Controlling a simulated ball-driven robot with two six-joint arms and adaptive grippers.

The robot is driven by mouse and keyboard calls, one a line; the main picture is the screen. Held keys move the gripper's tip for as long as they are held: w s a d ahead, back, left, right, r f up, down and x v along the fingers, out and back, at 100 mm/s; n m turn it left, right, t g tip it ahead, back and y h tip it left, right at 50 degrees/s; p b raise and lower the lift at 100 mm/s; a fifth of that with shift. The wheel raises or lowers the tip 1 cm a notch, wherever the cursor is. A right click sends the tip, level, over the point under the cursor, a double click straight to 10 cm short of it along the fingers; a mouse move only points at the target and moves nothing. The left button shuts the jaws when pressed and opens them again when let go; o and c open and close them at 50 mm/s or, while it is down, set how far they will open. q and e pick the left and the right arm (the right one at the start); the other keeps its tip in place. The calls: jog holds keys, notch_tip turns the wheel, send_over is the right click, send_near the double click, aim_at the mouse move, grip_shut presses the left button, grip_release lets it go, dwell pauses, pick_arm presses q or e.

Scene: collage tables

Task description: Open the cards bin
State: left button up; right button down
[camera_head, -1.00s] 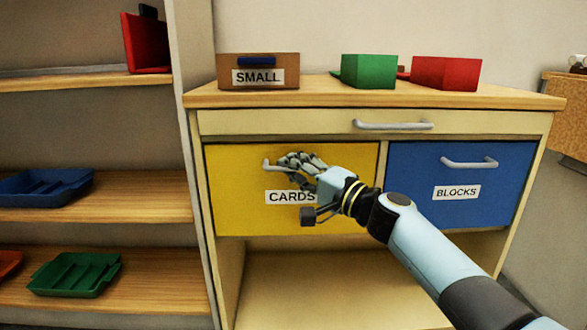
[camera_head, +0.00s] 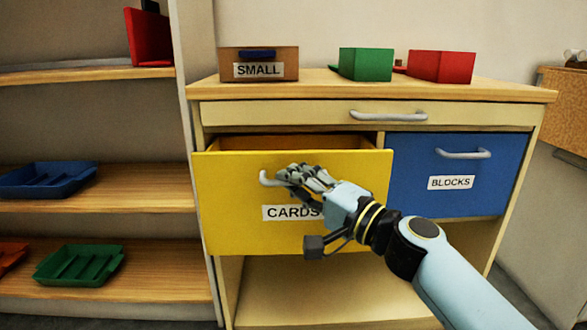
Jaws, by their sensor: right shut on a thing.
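The yellow cards bin (camera_head: 235,225) is a drawer-like bin in the wooden cabinet, with a white label reading CARDS. It stands pulled out part way, and a dark gap shows above its front panel. My right gripper (camera_head: 290,177) is shut on the bin's grey handle (camera_head: 268,179). The gripper hides the right part of the handle, and my wrist covers the right end of the label. The inside of the bin is mostly hidden. My left gripper is not in view.
The blue blocks bin (camera_head: 500,190) beside it is shut, as is the thin drawer (camera_head: 300,114) above. On the cabinet top are a SMALL box (camera_head: 285,74), a green box (camera_head: 366,65) and a red box (camera_head: 441,67). Shelves (camera_head: 150,187) with trays stand at left.

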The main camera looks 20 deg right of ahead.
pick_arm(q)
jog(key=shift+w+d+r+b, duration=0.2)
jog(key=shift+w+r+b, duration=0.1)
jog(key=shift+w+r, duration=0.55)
pick_arm(e)
jog(key=s+a, duration=0.2)
jog(key=s, duration=0.5)
jog(key=shift+f, duration=0.3)
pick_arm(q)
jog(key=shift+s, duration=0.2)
pick_arm(e)
jog(key=shift+s, duration=0.1)
jog(key=c, duration=1.5)
grip_release()
jog(key=shift+o, duration=0.6)
jog(key=shift+r, duration=0.15)
jog(key=v, duration=1.2)
jog(key=shift+r, duration=0.1)
